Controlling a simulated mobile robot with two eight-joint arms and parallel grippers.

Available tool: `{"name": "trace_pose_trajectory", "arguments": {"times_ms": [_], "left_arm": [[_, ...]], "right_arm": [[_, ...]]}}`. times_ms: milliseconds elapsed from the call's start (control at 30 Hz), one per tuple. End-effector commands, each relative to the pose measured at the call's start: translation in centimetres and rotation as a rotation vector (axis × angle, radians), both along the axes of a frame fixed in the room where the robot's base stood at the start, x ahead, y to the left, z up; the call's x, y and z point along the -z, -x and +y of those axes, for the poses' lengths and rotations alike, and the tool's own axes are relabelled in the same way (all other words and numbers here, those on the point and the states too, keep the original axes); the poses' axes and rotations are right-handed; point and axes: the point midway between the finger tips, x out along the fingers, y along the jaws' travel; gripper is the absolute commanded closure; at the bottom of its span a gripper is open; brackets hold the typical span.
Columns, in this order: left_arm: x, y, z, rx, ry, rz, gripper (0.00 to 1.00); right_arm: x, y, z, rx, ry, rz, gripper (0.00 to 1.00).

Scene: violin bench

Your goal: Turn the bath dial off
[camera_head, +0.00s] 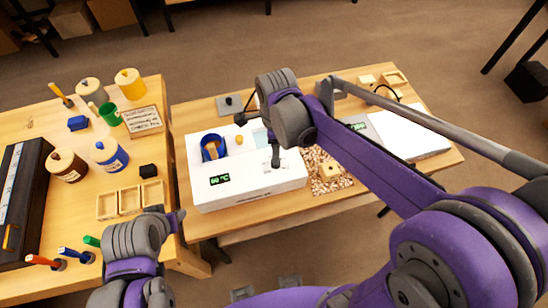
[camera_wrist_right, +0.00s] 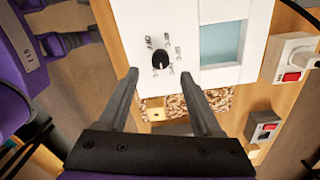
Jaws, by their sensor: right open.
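The bath is a white box (camera_head: 245,183) on the right-hand bench, with a lit green display (camera_head: 220,179) that appears to read 60 °C. Its black dial (camera_wrist_right: 160,59) shows in the right wrist view on a white panel with printed labels around it, OFF at upper left. I cannot tell which mark the dial points to. My right gripper (camera_wrist_right: 159,74) is open, with its fingertips either side of the dial in that view; contact is not visible. It also shows above the bath in the head view (camera_head: 275,157). My left gripper (camera_head: 180,218) is at the bench's front left, its jaws unclear.
A blue pot (camera_head: 213,147) sits in the bath's left part. Wood shavings and a small wooden block (camera_head: 328,171) lie right of it, then a white board (camera_head: 410,132). Jars, bottles and wooden trays (camera_head: 130,199) crowd the left bench. A red switch (camera_wrist_right: 291,77) shows in the wrist view.

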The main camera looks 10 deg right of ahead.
Motion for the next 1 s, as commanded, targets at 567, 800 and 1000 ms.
{"name": "trace_pose_trajectory", "arguments": {"times_ms": [567, 800, 1000], "left_arm": [[0.7, 0.3, 0.0, 0.0, 0.0, 0.006, 0.5], [0.7, 0.3, 0.0, 0.0, 0.0, 0.006, 0.5], [0.7, 0.3, 0.0, 0.0, 0.0, 0.006, 0.5]], "right_arm": [[6.0, 0.0, 0.0, -0.001, 0.0, -0.001, 0.34], [6.0, 0.0, 0.0, -0.001, 0.0, -0.001, 0.48], [6.0, 0.0, 0.0, -0.001, 0.0, -0.001, 0.84]]}}
